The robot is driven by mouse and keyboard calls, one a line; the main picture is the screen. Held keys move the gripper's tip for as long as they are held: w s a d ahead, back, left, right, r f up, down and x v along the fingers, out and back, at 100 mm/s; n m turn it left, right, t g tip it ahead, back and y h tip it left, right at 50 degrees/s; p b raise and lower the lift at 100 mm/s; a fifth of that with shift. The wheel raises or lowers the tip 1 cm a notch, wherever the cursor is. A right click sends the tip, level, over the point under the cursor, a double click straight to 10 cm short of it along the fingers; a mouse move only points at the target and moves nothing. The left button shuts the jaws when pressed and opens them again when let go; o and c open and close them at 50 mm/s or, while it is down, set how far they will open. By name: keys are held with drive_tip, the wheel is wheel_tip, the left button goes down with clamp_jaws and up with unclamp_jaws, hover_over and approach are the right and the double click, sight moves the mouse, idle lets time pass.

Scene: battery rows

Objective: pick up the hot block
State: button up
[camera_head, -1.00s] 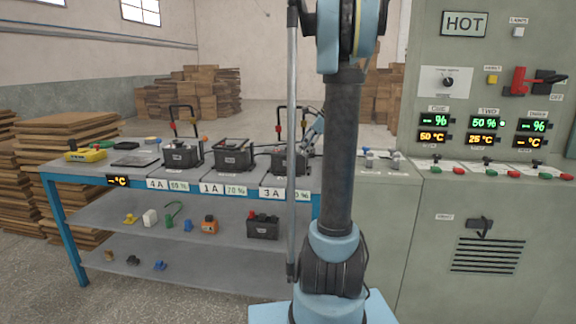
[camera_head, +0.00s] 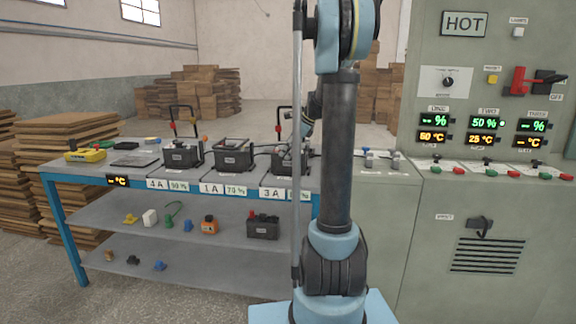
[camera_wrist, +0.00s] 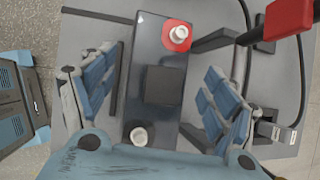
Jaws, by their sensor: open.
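Three dark battery blocks stand in a row on the blue-edged table: the left block (camera_head: 181,156) behind label 4 A, the middle block (camera_head: 232,156) behind 1 A, and the right block (camera_head: 287,160) behind 3 A. None is visibly marked as hot. My gripper (camera_wrist: 154,92) is open in the wrist view, with one finger on each side of a dark block (camera_wrist: 164,85) with a red-ringed terminal and a pale terminal. The fingers look apart from its sides. In the head view my arm partly hides the right block and the gripper.
The control panel (camera_head: 480,60) carries a HOT sign and shows 50 °C, 25 °C and one blank temperature. A red clamp (camera_wrist: 290,17) and cable lie close beside the gripper. A yellow meter (camera_head: 85,155) sits at the table's left. Small parts lie on lower shelves.

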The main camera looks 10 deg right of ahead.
clamp_jaws()
drive_tip(key=shift+r, duration=0.1)
idle(0.3)
drive_tip(key=shift+r, duration=1.8)
drive_tip(key=s+a, duration=0.2)
drive_tip(key=s, duration=0.6)
drive_tip(key=s+a, duration=0.3)
drive_tip(key=s, duration=0.6)
drive_tip(key=shift+a, duration=0.25)
